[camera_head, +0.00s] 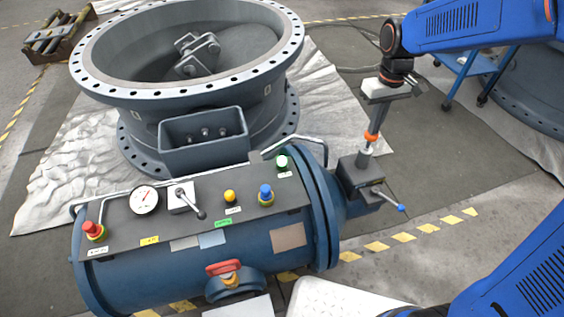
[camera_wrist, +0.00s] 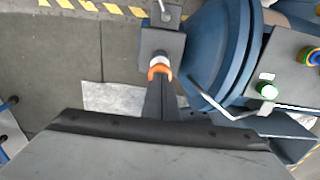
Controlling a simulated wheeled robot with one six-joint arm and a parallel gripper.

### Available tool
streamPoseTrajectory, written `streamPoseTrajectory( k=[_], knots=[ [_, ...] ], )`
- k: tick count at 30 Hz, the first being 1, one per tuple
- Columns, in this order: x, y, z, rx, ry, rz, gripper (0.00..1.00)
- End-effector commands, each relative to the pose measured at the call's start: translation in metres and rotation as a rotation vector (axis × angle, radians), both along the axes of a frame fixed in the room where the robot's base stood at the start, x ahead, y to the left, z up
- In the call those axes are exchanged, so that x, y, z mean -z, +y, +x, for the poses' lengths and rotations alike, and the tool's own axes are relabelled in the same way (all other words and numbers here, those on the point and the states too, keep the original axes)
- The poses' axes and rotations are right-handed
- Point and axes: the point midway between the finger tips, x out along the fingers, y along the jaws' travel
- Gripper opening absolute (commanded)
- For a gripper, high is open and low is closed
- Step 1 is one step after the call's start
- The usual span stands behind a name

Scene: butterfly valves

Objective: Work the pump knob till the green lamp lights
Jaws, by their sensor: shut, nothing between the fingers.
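The pump block (camera_head: 352,172) is a dark box at the right end of the blue cylinder. An orange knob (camera_head: 371,137) on a pale stem stands on top of it, and it also shows in the wrist view (camera_wrist: 160,70). My gripper (camera_head: 374,128) is shut and points down, its fingertips at the knob's top with nothing between them. They seem to touch the knob and hide part of it. The green lamp (camera_head: 282,162) sits at the right end of the panel. It looks bright with a pale top, but I cannot tell surely whether it is lit.
The panel (camera_head: 140,222) carries a red button (camera_head: 93,230), a gauge (camera_head: 144,200), a lever (camera_head: 189,201), a yellow lamp (camera_head: 229,196) and a blue button (camera_head: 266,194). A blue-tipped lever (camera_head: 388,199) sticks out beside the pump block. A large flanged valve (camera_head: 190,97) stands behind.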

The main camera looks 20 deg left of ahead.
Motion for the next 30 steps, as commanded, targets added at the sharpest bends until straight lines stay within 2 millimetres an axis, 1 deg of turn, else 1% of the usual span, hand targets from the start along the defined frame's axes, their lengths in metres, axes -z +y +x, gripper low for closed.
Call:
streamPoseTrajectory(
  k=[5,30],
  knots=[
    [-0.002,0.000,0.000,0.000,0.000,0.000,0.00],
    [-0.069,0.000,0.000,0.000,0.000,0.000,0.00]
  ],
)
